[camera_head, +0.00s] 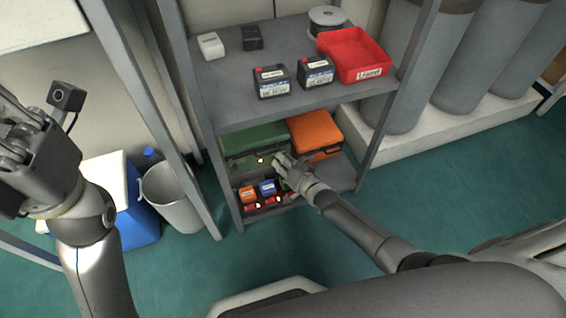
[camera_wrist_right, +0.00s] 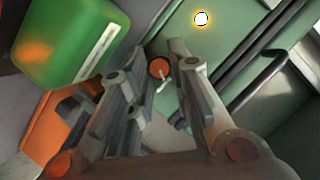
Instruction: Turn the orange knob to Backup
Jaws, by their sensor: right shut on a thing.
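The orange knob (camera_wrist_right: 159,68) is a small round disc in the right wrist view, with a thin pale pointer beside it. It sits against a green surface (camera_wrist_right: 185,40) that carries a bright lit lamp (camera_wrist_right: 201,19). My right gripper (camera_wrist_right: 157,84) has its fingers on either side of the knob and is shut on it. In the head view my right gripper (camera_head: 283,168) reaches into the lower shelf and hides the knob. The lamp also glows there (camera_head: 261,160). The knob's labels cannot be read. My left gripper (camera_head: 22,150) is at the far left, away from the shelf.
A green case (camera_head: 252,139) and orange case (camera_head: 315,131) stand on the lower shelf. Above, the upper shelf (camera_head: 225,85) holds batteries and a red bin (camera_head: 355,50). Shelf posts flank the opening.

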